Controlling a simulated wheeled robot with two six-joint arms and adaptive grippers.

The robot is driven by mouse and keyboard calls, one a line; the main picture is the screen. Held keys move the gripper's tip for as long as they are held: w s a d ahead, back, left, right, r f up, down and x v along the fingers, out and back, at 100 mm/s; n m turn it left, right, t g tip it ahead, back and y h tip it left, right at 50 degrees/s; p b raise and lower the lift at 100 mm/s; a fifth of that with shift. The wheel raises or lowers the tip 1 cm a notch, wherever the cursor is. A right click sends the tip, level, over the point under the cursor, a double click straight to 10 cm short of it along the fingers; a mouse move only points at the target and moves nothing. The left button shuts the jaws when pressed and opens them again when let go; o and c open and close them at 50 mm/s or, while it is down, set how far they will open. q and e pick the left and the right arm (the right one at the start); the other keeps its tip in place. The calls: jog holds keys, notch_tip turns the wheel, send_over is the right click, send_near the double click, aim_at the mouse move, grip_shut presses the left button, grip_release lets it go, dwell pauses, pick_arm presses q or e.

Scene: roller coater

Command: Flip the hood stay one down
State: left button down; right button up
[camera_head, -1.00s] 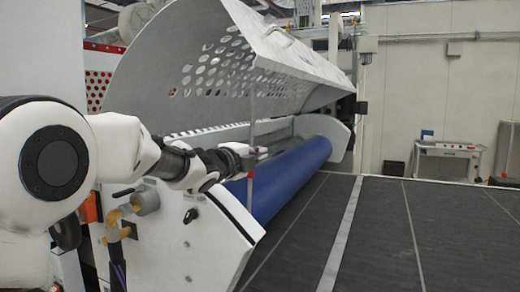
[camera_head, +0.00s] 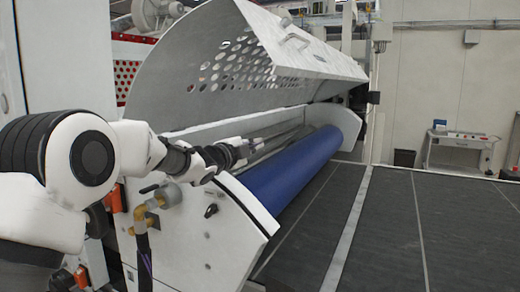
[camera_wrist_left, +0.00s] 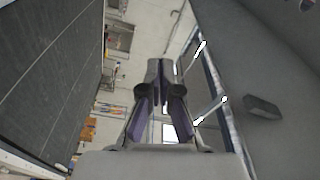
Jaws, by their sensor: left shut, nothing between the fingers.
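The perforated hood (camera_head: 225,75) stands raised over the blue roller (camera_head: 300,172) in the head view. I cannot make out the hood stay as a separate upright rod now; it may be hidden by my gripper or lying among the grey bars behind it. My left gripper (camera_head: 252,148) is at the near end of the machine, below the hood and above the white side panel (camera_head: 205,235). In the left wrist view the left gripper (camera_wrist_left: 160,72) is shut, with nothing seen between its fingers. My right gripper is out of view.
A brass valve fitting (camera_head: 160,197) with a hose projects from the side panel near my left forearm. The dark conveyor bed (camera_head: 440,225) lies clear to the right. A small bench (camera_head: 458,145) stands at the far wall.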

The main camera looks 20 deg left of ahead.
pick_arm(q)
jog(key=s+b, duration=0.5)
jog(key=s, duration=0.4)
jog(key=shift+s+a+r+b, duration=0.15)
jog(key=shift+s+a+b, duration=0.05)
jog(key=shift+a+b, duration=0.25)
jog(key=shift+a, duration=0.1)
